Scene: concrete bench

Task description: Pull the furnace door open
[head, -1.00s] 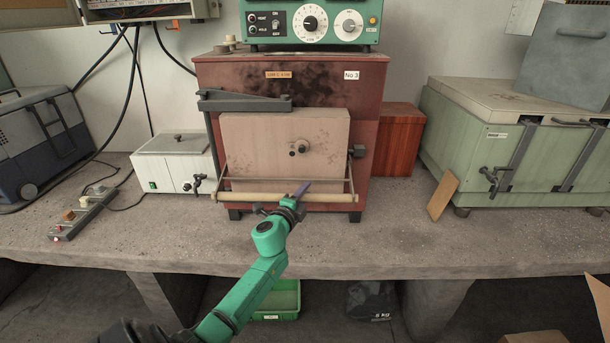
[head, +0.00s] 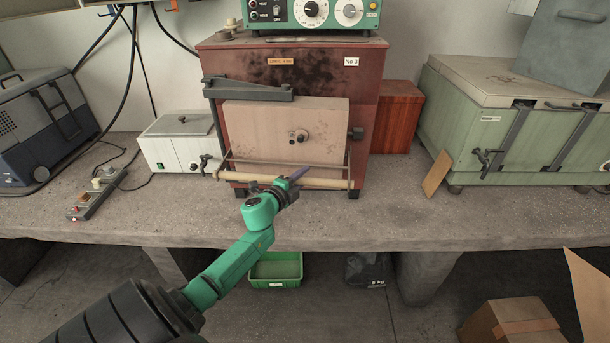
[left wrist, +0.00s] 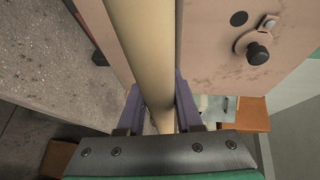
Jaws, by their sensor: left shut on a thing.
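The furnace (head: 370,85) is a red-brown box on the bench, marked No 3. Its pale pinkish door (head: 255,130) covers most of the front, with a dark knob in its middle. A grey hinge arm (head: 245,90) runs along the door's top left. A pale round handle bar (head: 325,184) crosses below the door on thin metal rods. In the left wrist view, the bar passes between the purple fingers (left wrist: 160,115), with the door's face (left wrist: 240,85) at right. My right gripper is not in view.
A white bath (head: 178,150) and a switch strip (head: 95,195) stand at left. A green chest (head: 465,130) and a leaning tan board (head: 437,174) stand at right. A green bin (head: 276,282) lies under the bench. A carton (head: 515,325) sits on the floor at lower right.

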